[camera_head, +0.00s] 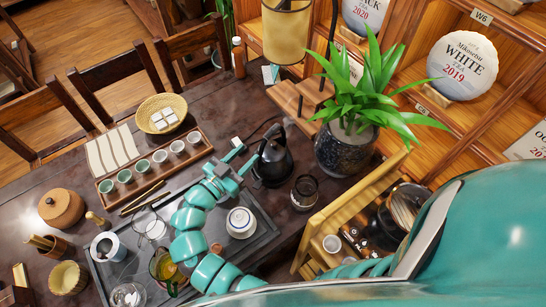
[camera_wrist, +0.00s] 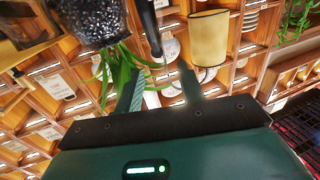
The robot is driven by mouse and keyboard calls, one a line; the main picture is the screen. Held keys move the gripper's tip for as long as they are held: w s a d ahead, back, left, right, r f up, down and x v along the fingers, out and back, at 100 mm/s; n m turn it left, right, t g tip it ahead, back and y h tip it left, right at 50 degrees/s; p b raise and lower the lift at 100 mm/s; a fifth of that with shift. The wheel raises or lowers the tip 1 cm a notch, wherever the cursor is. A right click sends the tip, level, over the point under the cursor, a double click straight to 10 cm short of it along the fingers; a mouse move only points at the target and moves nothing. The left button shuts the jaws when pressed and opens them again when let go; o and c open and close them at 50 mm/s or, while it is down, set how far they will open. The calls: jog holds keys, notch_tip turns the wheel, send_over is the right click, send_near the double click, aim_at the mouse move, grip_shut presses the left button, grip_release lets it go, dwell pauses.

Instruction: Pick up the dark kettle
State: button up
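The dark kettle (camera_head: 273,165) stands upright on the table at the right end of the tea tray, with its handle on its upper left. My gripper (camera_head: 254,151) is just left of the kettle, with its fingers pointing toward the handle side. In the wrist view my gripper (camera_wrist: 162,68) has its two fingers apart and nothing clearly held between them. A dark curved bar (camera_wrist: 151,28), probably the kettle's handle, shows past the fingertips there. I cannot tell whether a finger touches the kettle.
A potted plant (camera_head: 345,150) stands right of the kettle, and a glass jar (camera_head: 304,190) is below it. A wooden cup rack (camera_head: 152,178) lies to the left.

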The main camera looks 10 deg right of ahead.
aim_at(269, 134)
jog(key=b+x, duration=0.2)
jog(key=x, duration=0.4)
jog(key=shift+w+d, duration=0.1)
jog(key=shift+d, duration=0.05)
jog(key=b+x, duration=0.3)
jog(key=x, duration=0.1)
jog(key=shift+w+d, duration=0.1)
jog(key=shift+d, duration=0.35)
jog(key=shift+w+d+r, duration=0.15)
jog(key=shift+w+d, duration=0.05)
jog(key=shift+c, duration=0.2)
grip_shut()
dwell(0.5)
